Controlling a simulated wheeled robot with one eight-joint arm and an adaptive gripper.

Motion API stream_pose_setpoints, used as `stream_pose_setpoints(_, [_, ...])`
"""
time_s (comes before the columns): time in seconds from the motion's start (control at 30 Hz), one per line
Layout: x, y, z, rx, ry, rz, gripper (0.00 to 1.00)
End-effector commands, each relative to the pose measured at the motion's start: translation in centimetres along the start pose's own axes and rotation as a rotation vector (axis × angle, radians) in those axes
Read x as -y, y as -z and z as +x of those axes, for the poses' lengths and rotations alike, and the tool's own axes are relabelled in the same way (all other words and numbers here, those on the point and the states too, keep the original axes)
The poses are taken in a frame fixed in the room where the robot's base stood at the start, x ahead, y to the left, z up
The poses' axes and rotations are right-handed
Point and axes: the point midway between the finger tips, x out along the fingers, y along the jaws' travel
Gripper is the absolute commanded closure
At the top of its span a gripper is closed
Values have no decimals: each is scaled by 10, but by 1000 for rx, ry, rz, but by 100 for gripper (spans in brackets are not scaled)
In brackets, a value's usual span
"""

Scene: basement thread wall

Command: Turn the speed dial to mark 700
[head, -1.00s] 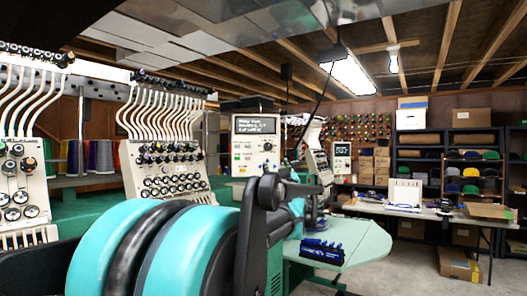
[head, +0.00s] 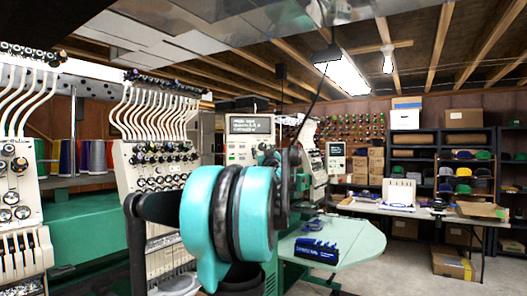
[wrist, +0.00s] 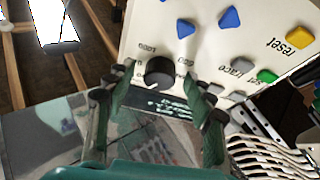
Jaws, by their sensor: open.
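The speed dial is a round dark knob (wrist: 158,72) on the pale control panel (wrist: 200,50), seen tilted in the wrist view. Small printed numbers ring it; they are too blurred to read surely, and I cannot make out the pointer. My gripper (wrist: 163,84) is open, its green-grey fingers on either side of the dial, apart from it. In the head view the control panel (head: 233,153) with its dark screen stands behind my teal arm, which hides its lower part. The dial and my gripper are hidden there.
Blue arrow buttons (wrist: 230,18), a yellow reset button (wrist: 299,38) and a green button (wrist: 266,76) share the panel. An embroidery head (head: 150,165) stands left of it.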

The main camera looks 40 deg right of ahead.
Motion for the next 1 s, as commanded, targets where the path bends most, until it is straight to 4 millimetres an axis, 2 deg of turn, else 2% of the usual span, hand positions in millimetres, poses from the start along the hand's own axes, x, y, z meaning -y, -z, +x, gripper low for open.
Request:
stream_pose_setpoints(0.23, [0, 0, 0, 0, 0, 0, 48])
stream_pose_setpoints(0.63, [0, 0, 0, 0, 0, -1, 96])
stream_pose_setpoints(1.0, [-1, 0, 0, 0, 26, -65, 96])
